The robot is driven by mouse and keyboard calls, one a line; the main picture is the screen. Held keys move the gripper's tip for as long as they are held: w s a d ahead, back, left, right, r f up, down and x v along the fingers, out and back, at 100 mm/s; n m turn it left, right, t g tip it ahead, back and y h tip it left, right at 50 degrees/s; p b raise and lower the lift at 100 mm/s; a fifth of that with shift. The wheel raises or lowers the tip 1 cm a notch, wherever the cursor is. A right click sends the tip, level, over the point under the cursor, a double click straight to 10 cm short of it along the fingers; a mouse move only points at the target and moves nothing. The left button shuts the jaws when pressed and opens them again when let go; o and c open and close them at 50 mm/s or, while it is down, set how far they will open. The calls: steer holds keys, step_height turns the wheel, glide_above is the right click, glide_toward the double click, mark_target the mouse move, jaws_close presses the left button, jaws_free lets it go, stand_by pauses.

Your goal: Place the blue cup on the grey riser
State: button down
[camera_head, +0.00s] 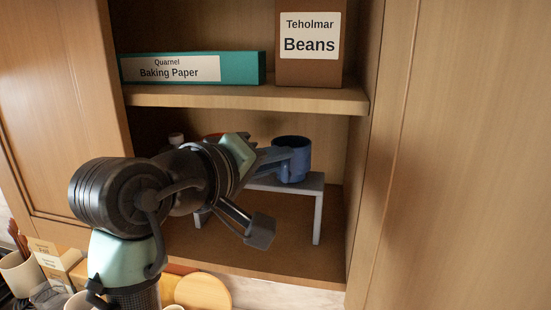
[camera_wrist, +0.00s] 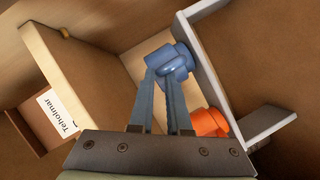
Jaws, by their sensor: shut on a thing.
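The blue cup (camera_head: 291,160) is on the lower cabinet shelf side, upright at the top of the grey riser (camera_head: 315,182). In the head view I cannot tell whether its base touches the riser. My gripper (camera_head: 278,156) reaches in from the left, its fingers at the cup's left side. In the wrist view the fingertips (camera_wrist: 161,76) are shut on a part of the blue cup (camera_wrist: 172,58), seemingly its handle. The grey riser (camera_wrist: 213,72) also shows there as a pale frame beside the cup. My arm hides the riser's left part.
An orange object (camera_wrist: 205,122) sits close to the cup, mostly hidden in the head view. A shelf (camera_head: 240,97) above holds a Baking Paper box (camera_head: 245,68) and a Beans box (camera_head: 310,75). The cabinet's right wall (camera_head: 358,170) is close. The riser's right end is clear.

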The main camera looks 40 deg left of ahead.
steer(key=c, duration=0.9)
jaws_free()
steer(key=b+v, duration=0.5)
steer(key=v, duration=0.7)
steer(key=shift+r+b, duration=0.1)
steer(key=shift+b, duration=0.25)
